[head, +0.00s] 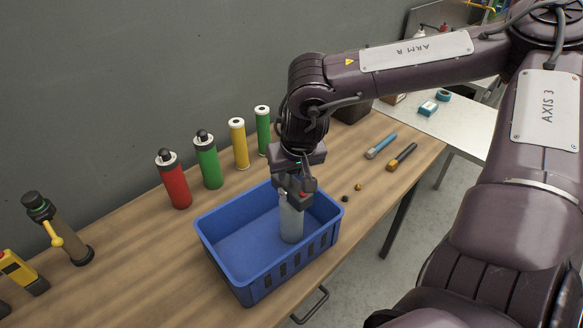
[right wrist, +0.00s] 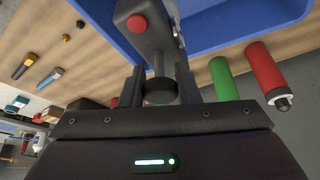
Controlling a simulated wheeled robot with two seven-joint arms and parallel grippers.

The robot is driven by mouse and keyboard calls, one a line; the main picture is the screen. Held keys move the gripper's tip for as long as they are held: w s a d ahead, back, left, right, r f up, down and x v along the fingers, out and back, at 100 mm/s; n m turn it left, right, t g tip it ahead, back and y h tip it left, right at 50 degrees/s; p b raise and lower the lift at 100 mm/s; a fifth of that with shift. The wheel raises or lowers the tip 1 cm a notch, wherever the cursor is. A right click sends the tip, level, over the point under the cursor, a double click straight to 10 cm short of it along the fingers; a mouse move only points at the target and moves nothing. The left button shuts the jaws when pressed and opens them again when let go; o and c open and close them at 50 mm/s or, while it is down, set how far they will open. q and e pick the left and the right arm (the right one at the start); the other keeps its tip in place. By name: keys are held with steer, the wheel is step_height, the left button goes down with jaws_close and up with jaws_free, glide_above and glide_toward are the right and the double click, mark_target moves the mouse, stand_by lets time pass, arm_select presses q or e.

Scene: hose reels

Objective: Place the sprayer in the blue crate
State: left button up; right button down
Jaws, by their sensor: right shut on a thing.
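The sprayer (head: 291,219) has a pale grey cylindrical body and a dark head with a red button; it stands about upright inside the blue crate (head: 245,272), toward the crate's right side. My right gripper (head: 294,186) is above it, pointing down, shut on the sprayer's head. In the right wrist view the sprayer's dark head with the red button (right wrist: 138,24) sits between the two fingers, with the crate's blue wall (right wrist: 215,42) beside it. I cannot tell whether the sprayer's base touches the crate floor. My left gripper is not in view.
Red (head: 174,182) and green (head: 208,163) bottles, a yellow cylinder (head: 239,145) and another green one (head: 262,131) stand behind the crate. Blue (head: 381,146) and black-yellow (head: 402,157) tools lie to its right. A dark bottle with a yellow lever (head: 60,232) stands left.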

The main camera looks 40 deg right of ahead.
steer(key=shift+a+f, duration=0.1)
steer(key=c, duration=1.1)
jaws_free()
steer(key=shift+r, duration=0.3)
steer(key=shift+s+r, duration=0.1)
steer(key=shift+r, duration=0.15)
steer(key=b+v, duration=0.2)
steer(key=v, duration=0.9)
steer(key=shift+s, duration=0.2)
